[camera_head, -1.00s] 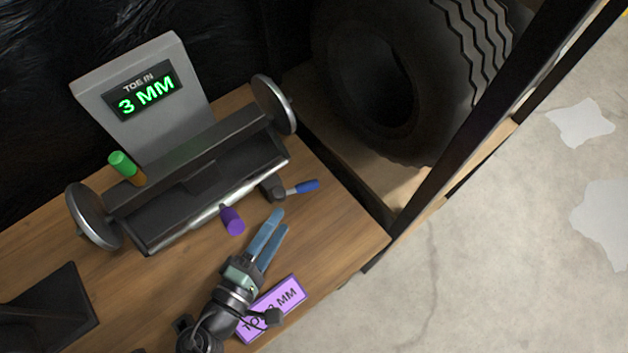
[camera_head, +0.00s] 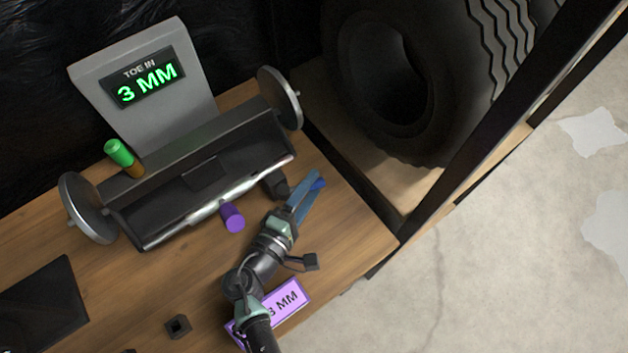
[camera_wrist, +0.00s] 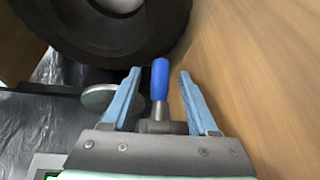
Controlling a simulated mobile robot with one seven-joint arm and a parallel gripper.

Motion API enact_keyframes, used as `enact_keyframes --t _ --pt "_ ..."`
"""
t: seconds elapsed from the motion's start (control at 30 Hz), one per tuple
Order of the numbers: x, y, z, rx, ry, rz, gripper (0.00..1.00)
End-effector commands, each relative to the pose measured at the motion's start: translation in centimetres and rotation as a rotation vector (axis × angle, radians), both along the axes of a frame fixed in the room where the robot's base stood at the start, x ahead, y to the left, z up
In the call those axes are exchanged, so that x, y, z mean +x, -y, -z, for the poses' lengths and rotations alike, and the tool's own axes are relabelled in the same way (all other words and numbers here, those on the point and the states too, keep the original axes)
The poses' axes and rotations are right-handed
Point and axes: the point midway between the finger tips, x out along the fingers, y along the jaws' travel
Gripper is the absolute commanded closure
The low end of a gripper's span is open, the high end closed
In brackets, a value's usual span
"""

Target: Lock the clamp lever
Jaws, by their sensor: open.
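The clamp lever has a blue handle (camera_wrist: 160,78) on a grey metal stem, which shows between my fingers in the wrist view. In the head view the blue handle (camera_head: 319,184) is mostly hidden by my fingers, beside a dark clamp block (camera_head: 275,184) at the right end of the rig. My gripper (camera_wrist: 157,92) is open, with one blue finger on each side of the handle and gaps visible between. In the head view my gripper (camera_head: 307,187) is over the handle, at the rig's right front.
A purple knob (camera_head: 232,217) sits at the rig's front, left of my gripper. A green-topped cylinder (camera_head: 119,152) stands on the left. A display (camera_head: 146,79) reads "TOE IN 3 MM". A purple card (camera_head: 287,301) lies under my arm. A large tyre (camera_head: 420,80) stands behind.

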Motion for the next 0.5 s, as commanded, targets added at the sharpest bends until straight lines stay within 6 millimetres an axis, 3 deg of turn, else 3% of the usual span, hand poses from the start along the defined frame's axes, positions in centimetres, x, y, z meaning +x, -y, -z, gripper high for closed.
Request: enact_keyframes --t 0.2,0.47,0.5 --pt "1.42 0.86 0.29 0.000 -0.001 0.001 0.41" --pt "1.53 0.91 0.27 0.000 -0.001 0.000 0.41" --pt "1.53 0.91 0.27 0.000 -0.001 0.000 0.44"
